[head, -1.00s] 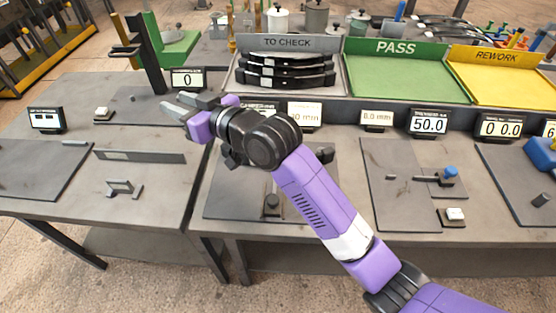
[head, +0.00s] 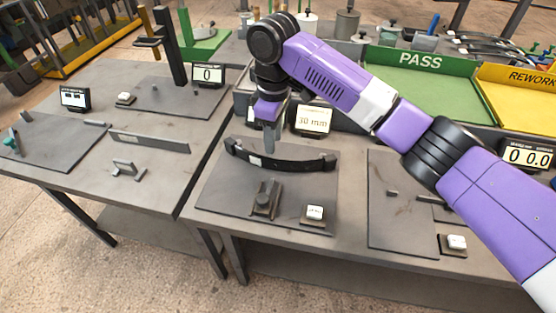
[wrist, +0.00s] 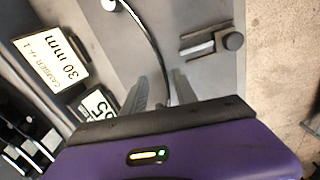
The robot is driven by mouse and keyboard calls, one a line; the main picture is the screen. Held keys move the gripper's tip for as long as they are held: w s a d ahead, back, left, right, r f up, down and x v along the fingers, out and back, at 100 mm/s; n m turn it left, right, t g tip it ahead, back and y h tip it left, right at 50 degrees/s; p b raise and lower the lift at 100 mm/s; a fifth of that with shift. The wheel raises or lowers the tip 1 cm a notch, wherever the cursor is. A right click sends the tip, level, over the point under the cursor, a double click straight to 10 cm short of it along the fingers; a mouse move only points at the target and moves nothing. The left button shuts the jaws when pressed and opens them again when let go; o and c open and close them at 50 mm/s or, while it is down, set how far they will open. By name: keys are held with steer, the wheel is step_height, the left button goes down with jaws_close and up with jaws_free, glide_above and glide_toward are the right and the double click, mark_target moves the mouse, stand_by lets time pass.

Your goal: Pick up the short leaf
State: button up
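A black curved leaf (head: 305,163) stands on edge, bowed, on the dark plate of the gauge with the 30 mm display. It has a small pale mark left of its middle. My gripper (head: 270,148) points down over the middle of this leaf. In the wrist view the leaf shows as a thin dark curve (wrist: 150,42) running down between the two fingertips (wrist: 162,78). The fingers are apart, with the leaf's edge between them. I cannot tell from these views whether this leaf is short. The lower fingers partly hide its middle.
A dark stop block (head: 265,200) and a white button (head: 315,213) stand in front of the leaf. The 30 mm display (head: 313,120) stands close behind. The green PASS tray (head: 425,85) and yellow REWORK tray (head: 515,100) are at the back right. More black leaves (head: 490,42) lie beyond.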

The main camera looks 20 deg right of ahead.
mark_target(275, 160)
steer(key=shift+s+d+f, duration=0.1)
steer(key=shift+s+f, duration=0.15)
steer(key=shift+f, duration=0.3)
step_height(275, 160, down, 7)
steer(key=shift+s+r+p, duration=0.1)
steer(key=shift+r+p, duration=0.05)
steer(key=shift+p, duration=0.3)
steer(key=shift+c, duration=0.2)
jaws_close()
steer(key=shift+r, duration=0.1)
